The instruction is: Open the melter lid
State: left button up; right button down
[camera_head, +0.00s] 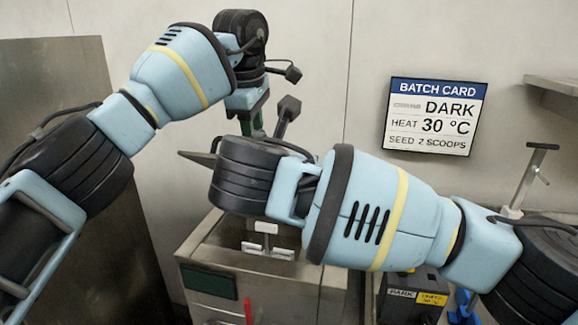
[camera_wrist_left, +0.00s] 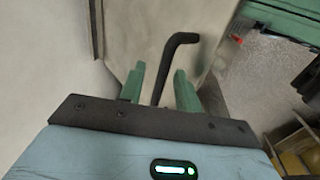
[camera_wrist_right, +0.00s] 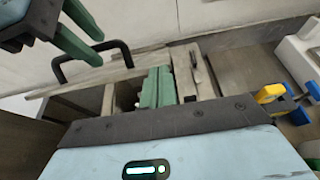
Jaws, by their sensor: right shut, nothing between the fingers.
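The melter (camera_head: 208,262) is a grey metal box below my grippers in the head view. Its lid (camera_wrist_right: 60,88) is a metal plate with a black arched handle (camera_wrist_right: 92,60) in the right wrist view; a dark opening shows beside it. In the left wrist view the black handle (camera_wrist_left: 172,62) appears end-on, between and beyond the fingers of my left gripper (camera_wrist_left: 160,80). That gripper is open; whether it touches the handle I cannot tell. My right gripper (camera_wrist_right: 158,88) is shut and empty over the melter top. Its wrist hides much of the lid in the head view.
A batch card (camera_head: 435,116) hangs on the back wall. A dark box (camera_head: 408,290) labelled DARK stands right of the melter. My two wrists are close together over the melter.

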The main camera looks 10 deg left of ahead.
pick_arm(q)
jog(key=v, duration=1.2)
jog(key=shift+s, duration=0.35)
